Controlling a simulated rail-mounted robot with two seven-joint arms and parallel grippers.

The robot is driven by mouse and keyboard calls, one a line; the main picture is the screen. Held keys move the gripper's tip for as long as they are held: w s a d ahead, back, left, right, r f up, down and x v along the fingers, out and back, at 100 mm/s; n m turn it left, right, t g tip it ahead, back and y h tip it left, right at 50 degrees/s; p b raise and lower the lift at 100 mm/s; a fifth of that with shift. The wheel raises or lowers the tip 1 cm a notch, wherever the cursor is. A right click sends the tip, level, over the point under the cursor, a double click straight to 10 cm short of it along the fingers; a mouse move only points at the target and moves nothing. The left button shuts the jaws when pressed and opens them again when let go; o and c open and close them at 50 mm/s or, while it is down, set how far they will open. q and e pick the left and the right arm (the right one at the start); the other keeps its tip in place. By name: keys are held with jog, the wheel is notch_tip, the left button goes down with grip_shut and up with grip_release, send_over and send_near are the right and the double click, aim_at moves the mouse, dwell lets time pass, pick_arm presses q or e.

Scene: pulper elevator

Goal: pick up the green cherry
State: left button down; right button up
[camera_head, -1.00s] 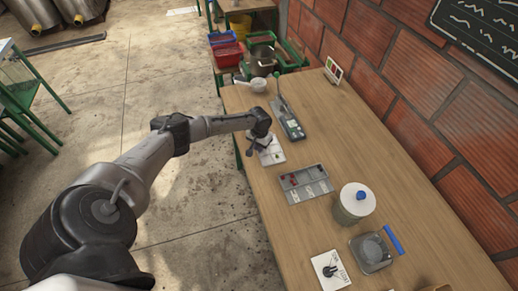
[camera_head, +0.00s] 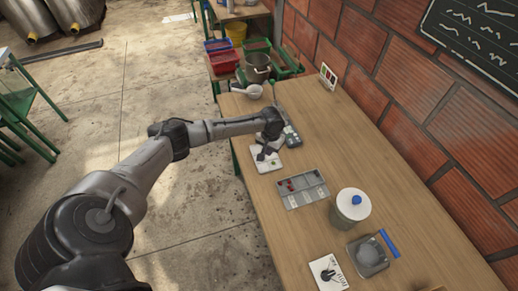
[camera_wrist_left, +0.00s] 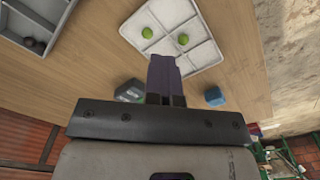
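The white divided tray (camera_head: 278,165) lies on the wooden table under my left gripper (camera_head: 262,154). In the left wrist view the tray (camera_wrist_left: 197,62) holds one green cherry (camera_wrist_left: 147,33) and another green cherry (camera_wrist_left: 183,39) in its compartments. My left gripper also shows in the wrist view (camera_wrist_left: 165,58); its dark fingers are side by side with no clear gap, and nothing shows between them. The fingertips are close to the tray and apart from both cherries in the picture. The gripper hides part of the tray. My right gripper is not in view.
A grey compartment tray (camera_head: 312,195) with red cherries (camera_head: 289,186) lies nearby; it also shows in the wrist view (camera_wrist_left: 62,18). A grey device (camera_head: 292,136) stands beyond the gripper. A white-lidded jar (camera_head: 352,209) and a blue-handled item (camera_head: 370,256) stand nearer.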

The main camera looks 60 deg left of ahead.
pick_arm(q)
jog(key=shift+w+d+r, duration=0.35)
jog(key=shift+d+r, duration=0.2)
jog(key=shift+d, duration=0.2)
jog(key=shift+w+d+r, duration=0.35)
jog(key=shift+d+r, duration=0.15)
jog(key=shift+d, duration=0.3)
jog(key=shift+w+d+r, duration=0.35)
jog(key=shift+d+r, duration=0.2)
jog(key=shift+d, duration=0.2)
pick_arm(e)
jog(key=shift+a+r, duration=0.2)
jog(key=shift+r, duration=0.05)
pick_arm(q)
jog(key=shift+c, duration=1.9)
grip_release()
pick_arm(e)
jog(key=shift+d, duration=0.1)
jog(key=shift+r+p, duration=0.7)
jog(key=shift+p, duration=0.25)
pick_arm(q)
notch_tip(320, 180, up, 14)
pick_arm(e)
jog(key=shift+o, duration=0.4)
